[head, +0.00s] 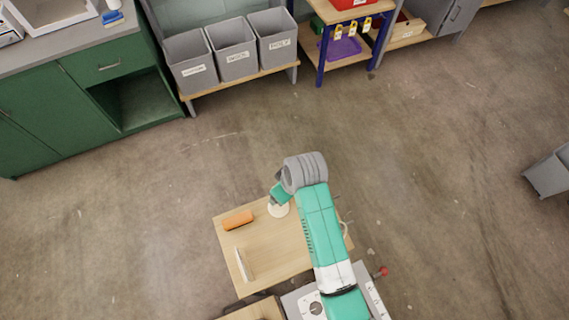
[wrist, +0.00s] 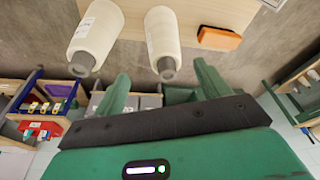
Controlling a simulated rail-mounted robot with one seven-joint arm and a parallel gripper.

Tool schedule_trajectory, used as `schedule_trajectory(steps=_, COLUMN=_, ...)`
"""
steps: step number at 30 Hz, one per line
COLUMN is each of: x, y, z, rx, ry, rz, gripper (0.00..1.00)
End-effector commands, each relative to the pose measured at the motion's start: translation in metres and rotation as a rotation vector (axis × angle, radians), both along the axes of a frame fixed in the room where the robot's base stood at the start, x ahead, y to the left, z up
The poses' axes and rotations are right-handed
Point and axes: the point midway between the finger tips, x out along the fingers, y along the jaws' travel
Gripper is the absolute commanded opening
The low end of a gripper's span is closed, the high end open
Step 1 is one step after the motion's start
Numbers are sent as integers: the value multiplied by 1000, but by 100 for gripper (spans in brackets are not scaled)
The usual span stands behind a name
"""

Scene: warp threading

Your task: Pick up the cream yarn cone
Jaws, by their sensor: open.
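Two pale cones stand out in the wrist view. The cream yarn cone (wrist: 162,40) is near the top middle, its grey tip pointing towards my gripper. Another whitish cone (wrist: 95,35) with a small label is to its left. My gripper (wrist: 163,82) is open and empty, with the cream cone's tip lined up between its two green fingers; I cannot tell the exact gap. In the head view a pale cone (head: 278,210) shows on the wooden table (head: 270,245), just under my gripper (head: 277,198). My arm hides part of that table, and the second cone is hidden there.
An orange block (head: 238,220) lies left of the cone; it also shows in the wrist view (wrist: 220,38). A thin white item (head: 243,264) lies near the table's left edge. Grey labelled bins (head: 233,52) stand on a shelf at the back. The floor between is clear.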

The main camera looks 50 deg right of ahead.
Motion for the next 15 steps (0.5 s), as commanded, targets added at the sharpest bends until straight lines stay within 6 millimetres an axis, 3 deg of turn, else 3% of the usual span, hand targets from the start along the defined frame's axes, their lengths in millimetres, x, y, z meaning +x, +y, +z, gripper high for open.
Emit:
schedule_trajectory(steps=12, x=9, y=1, z=-27, rx=-1, ry=-2, rz=1, gripper=75)
schedule_trajectory(steps=15, x=15, y=3, z=-43, rx=-1, ry=-2, rz=1, gripper=75)
